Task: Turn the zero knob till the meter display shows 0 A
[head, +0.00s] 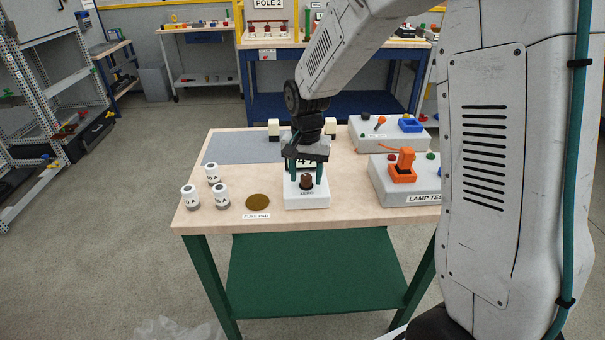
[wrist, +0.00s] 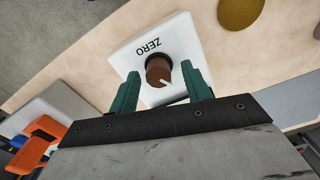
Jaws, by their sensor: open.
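The zero knob (head: 307,182) is a brown round knob on the white meter box (head: 306,200) at the front middle of the table. In the wrist view the knob (wrist: 159,71) has a black base and a white pointer mark, beside the label ZERO on the white box (wrist: 128,54). My gripper (head: 305,176) is over the box with its green fingers pointing down. In the wrist view the open fingers (wrist: 160,82) stand on either side of the knob, with gaps showing. The meter display (head: 304,160) is mostly hidden behind my gripper; its reading cannot be made out.
Several white fuses (head: 212,174) stand at the left, near a brass fuse pad (head: 257,202). A grey lamp test box (head: 385,185) with an orange switch (head: 402,166) is close on the right. Another grey box (head: 375,139) stands behind it. A grey mat (head: 235,147) lies at the back left.

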